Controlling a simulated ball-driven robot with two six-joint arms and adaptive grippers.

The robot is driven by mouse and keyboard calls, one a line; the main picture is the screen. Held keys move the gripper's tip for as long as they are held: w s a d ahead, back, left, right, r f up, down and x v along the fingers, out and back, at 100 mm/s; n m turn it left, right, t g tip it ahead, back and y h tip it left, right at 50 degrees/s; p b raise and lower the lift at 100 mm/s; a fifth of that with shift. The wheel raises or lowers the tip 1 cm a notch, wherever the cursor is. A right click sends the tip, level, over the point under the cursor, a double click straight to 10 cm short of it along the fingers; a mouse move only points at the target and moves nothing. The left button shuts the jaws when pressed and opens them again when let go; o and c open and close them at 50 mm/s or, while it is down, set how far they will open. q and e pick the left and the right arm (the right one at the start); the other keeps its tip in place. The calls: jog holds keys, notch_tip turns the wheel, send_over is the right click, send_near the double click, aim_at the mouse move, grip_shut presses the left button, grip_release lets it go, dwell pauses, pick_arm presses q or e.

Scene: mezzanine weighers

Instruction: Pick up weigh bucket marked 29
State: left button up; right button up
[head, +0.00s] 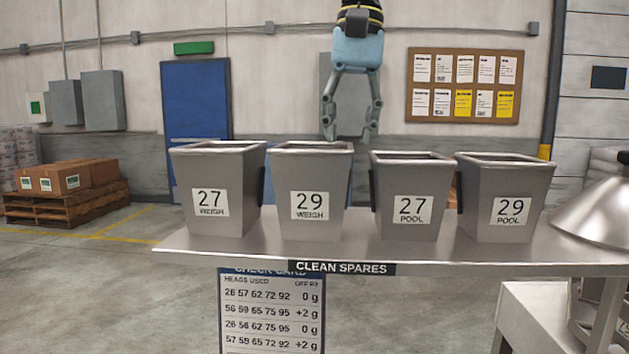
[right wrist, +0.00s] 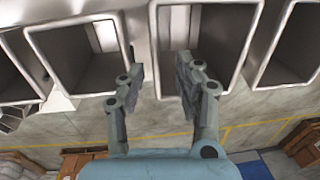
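The grey weigh bucket marked 29 WEIGH (head: 312,222) stands upright on the steel shelf (head: 240,246), second from left in the head view. In the right wrist view I take it to be the bucket (right wrist: 245,30) right of centre, its open top showing. My right gripper (head: 349,134) hangs fingers down, above and around that bucket's right rim in the head view. It is open and empty; the right wrist view (right wrist: 158,82) shows its fingers apart. Whether a finger touches the rim I cannot tell. My left gripper is not in view.
Bucket 27 WEIGH (head: 235,220) stands close on the left; buckets 27 POOL (head: 410,232) and 29 POOL (head: 478,220) stand on the right. A shiny metal cone (head: 604,208) is at the shelf's right end. A check card (head: 272,312) hangs below the front edge.

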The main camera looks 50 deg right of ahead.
aim_at(345, 194)
jog(key=f, duration=0.4)
jog(key=shift+a+f, duration=0.3)
notch_tip(345, 194, down, 4)
jog(key=shift+w+d+f+p, duration=0.15)
jog(key=shift+f+p, duration=0.1)
jog(key=shift+p, duration=0.75)
jog(key=shift+f, duration=0.4)
jog(key=shift+f+b, duration=0.15)
jog(key=shift+b, duration=0.2)
grip_shut()
